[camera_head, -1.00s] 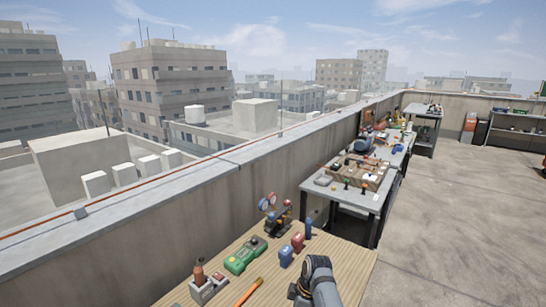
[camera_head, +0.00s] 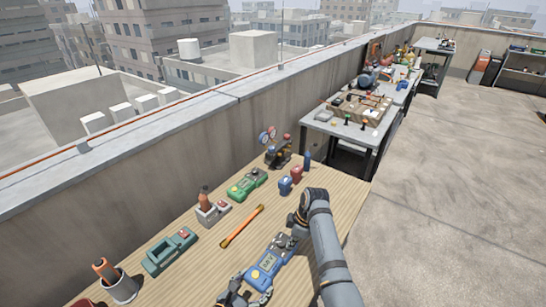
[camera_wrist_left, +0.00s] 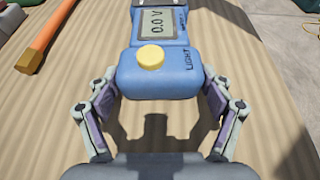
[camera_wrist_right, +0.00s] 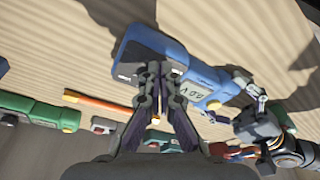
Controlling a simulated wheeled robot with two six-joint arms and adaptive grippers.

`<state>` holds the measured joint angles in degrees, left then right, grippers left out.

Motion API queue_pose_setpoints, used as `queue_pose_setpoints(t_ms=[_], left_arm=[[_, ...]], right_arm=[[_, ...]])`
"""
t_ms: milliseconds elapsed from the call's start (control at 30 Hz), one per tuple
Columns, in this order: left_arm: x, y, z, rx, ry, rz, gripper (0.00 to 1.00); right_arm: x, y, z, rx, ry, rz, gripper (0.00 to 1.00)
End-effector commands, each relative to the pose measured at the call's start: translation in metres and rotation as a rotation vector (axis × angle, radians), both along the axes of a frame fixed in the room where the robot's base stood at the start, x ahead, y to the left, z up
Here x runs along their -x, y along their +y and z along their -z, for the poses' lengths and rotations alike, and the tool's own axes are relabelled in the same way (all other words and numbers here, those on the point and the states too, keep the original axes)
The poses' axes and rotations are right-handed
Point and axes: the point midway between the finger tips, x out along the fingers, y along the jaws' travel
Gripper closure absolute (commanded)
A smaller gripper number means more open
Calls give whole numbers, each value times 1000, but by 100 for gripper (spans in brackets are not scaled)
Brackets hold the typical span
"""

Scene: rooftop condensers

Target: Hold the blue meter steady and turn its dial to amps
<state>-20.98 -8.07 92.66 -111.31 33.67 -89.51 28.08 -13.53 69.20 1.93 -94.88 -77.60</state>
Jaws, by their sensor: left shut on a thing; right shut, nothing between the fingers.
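The blue meter (camera_head: 266,264) lies on the wooden bench near its front. In the left wrist view its display (camera_wrist_left: 159,21) reads 0.0 V, with a yellow button (camera_wrist_left: 151,58) and the word LIGHT below. My left gripper (camera_head: 258,285) is shut on the meter's near end, one finger on each side, as the left wrist view (camera_wrist_left: 158,92) shows. My right gripper (camera_wrist_right: 160,72) is shut and empty, its fingertips over the meter (camera_wrist_right: 207,73) at the end away from the button. The dial is hidden behind the right fingers; I cannot tell whether they touch it.
An orange-handled tool (camera_head: 242,226) lies left of the meter. Beyond are a green meter (camera_head: 247,185), a grey holder (camera_head: 212,213), a teal device (camera_head: 169,251) and a cup (camera_head: 122,290). Small blue (camera_head: 285,185) and red (camera_head: 297,174) objects stand near the gauge set (camera_head: 278,151).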

Motion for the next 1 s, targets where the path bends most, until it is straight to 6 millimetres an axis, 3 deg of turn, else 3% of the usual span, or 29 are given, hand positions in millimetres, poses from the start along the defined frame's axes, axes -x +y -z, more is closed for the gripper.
queue_pose_setpoints(t_ms=[467,833,1000], left_arm=[[0,-2,-1,2,-1,7,71],[0,-1,-1,1,0,5,71],[0,-1,-1,1,0,4,71]], right_arm=[[1,5,-1,-11,-1,-3,100],[5,-4,-2,-8,0,-2,100],[4,-4,-20,-7,-4,-1,100]])
